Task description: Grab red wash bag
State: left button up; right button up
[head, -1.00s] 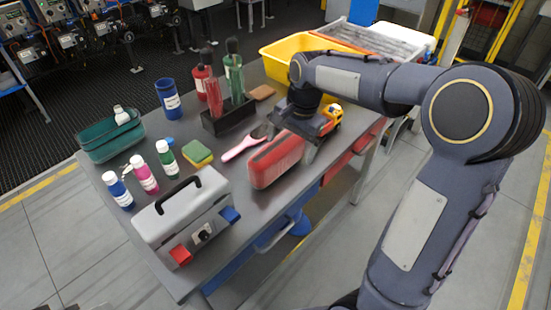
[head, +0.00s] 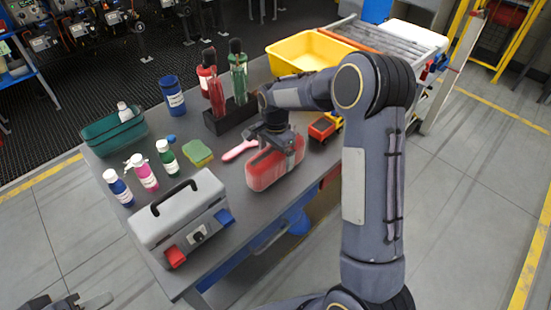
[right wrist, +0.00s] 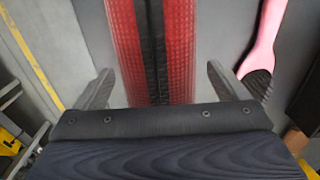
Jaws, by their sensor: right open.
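The red wash bag (head: 268,172) stands on the grey table near its front edge, beside a pink-handled brush. My right gripper (head: 279,146) is over the bag, pointing down, and hides part of its top. In the right wrist view, the red bag (right wrist: 128,45) with its dark zip strip runs between the two spread fingers of the right gripper (right wrist: 160,75). There is a gap on each side, so the fingers do not grip it. A grey part at the bottom left (head: 65,301) may be my left gripper; its jaws cannot be made out.
The pink brush (head: 238,150) lies close left of the bag, and a red-yellow toy truck (head: 325,127) stands to the right. A grey toolbox (head: 180,215), bottles in a dark caddy (head: 228,118) and a yellow bin (head: 308,52) are also on the table.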

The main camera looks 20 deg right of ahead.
jog(key=c, duration=1.3)
